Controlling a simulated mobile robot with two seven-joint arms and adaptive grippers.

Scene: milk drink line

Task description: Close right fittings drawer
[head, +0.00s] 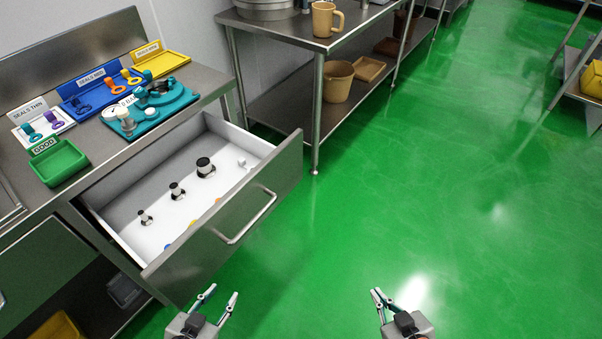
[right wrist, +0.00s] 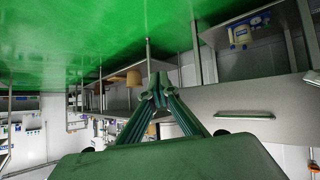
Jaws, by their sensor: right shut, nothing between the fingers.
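The right fittings drawer (head: 285,172) stands pulled well out from the steel bench in the head view. Its steel front has a bar handle (head: 247,218). Inside its white tray are several black-and-silver fittings (head: 177,190) and small coloured pieces. My left gripper (head: 223,291) is open and empty over the floor, below and in front of the drawer. My right gripper (head: 379,294) is shut and empty, further right and clear of the drawer. Its closed fingertips show in the right wrist view (right wrist: 158,88), where a steel panel with a bar handle (right wrist: 244,114) lies beyond to the right.
The bench top holds a green tray (head: 58,162), a blue seal tray (head: 92,92), a yellow tray (head: 161,63) and a teal fixture (head: 158,102). Green floor (head: 420,170) is open to the right.

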